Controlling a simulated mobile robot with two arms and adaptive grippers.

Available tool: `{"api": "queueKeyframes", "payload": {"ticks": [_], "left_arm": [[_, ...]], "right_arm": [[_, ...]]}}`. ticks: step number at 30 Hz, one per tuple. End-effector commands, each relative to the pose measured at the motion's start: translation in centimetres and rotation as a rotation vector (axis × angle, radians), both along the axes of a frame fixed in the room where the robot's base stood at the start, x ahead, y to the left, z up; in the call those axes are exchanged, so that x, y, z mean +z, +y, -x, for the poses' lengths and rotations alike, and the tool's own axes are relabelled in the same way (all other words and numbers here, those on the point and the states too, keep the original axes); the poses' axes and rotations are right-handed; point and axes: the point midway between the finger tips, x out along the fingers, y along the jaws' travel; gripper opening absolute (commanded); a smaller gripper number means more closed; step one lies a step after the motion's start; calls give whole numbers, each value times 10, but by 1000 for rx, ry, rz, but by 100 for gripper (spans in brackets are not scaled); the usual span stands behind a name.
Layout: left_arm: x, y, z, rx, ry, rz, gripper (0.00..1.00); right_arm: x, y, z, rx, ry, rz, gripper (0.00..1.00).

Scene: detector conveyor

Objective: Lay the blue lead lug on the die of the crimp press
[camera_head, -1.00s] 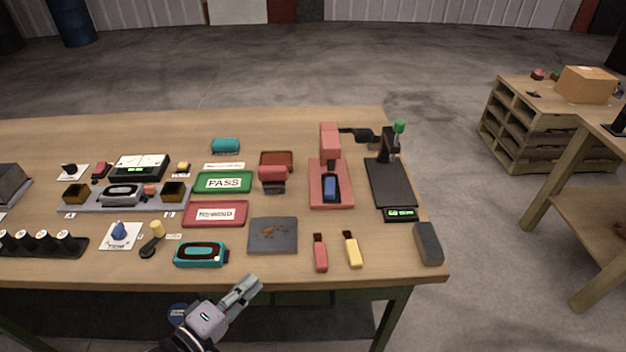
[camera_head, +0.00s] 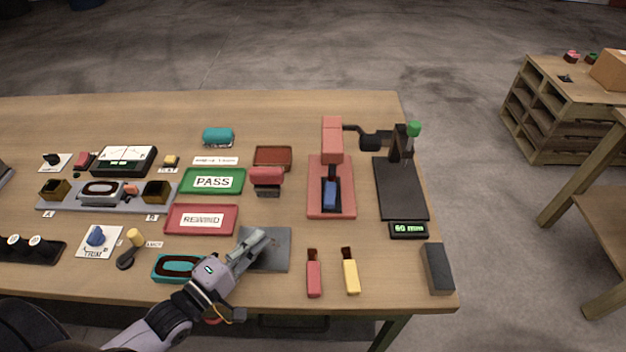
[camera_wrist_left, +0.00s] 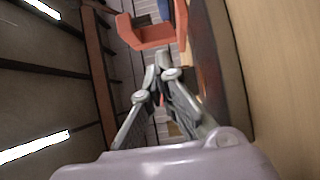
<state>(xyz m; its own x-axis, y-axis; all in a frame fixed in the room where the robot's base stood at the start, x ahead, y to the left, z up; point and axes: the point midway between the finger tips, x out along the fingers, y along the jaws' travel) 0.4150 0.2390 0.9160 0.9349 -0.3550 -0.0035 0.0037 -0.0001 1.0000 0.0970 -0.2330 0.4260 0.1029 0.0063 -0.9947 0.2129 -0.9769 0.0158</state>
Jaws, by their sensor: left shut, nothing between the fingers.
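The blue lead lug (camera_head: 330,194) lies lengthwise in the dark die area of the red crimp press (camera_head: 316,205), below the press head. Whether it sits flat on the die is too small to tell. My left gripper (camera_head: 262,240) is shut and empty, over the left part of the grey mat (camera_head: 280,262), left of and nearer than the press. In the left wrist view the closed fingertips (camera_wrist_left: 160,68) point toward a red frame, probably the press (camera_wrist_left: 148,38), with a bit of blue (camera_wrist_left: 180,12) at the top edge. My right gripper is not in view.
A red lug (camera_head: 314,279) and a yellow lug (camera_head: 351,277) lie in front of the press. A black stand (camera_head: 402,190) with a display (camera_head: 408,230) and a dark block (camera_head: 437,268) are to the right.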

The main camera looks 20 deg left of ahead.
Motion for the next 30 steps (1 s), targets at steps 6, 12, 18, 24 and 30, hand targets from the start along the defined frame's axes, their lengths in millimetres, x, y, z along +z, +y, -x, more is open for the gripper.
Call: {"api": "queueKeyframes", "payload": {"ticks": [6,12,18,24,30], "left_arm": [[3,-12,-34,2,-6,1,0],[4,-27,-71,1,-5,2,0],[4,-41,-109,1,-5,2,0],[3,-55,-146,1,-3,0,0],[1,-65,-171,1,-2,1,0]], "right_arm": [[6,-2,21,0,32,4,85],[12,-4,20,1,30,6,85],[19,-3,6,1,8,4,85],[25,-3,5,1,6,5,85],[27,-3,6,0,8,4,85]]}}
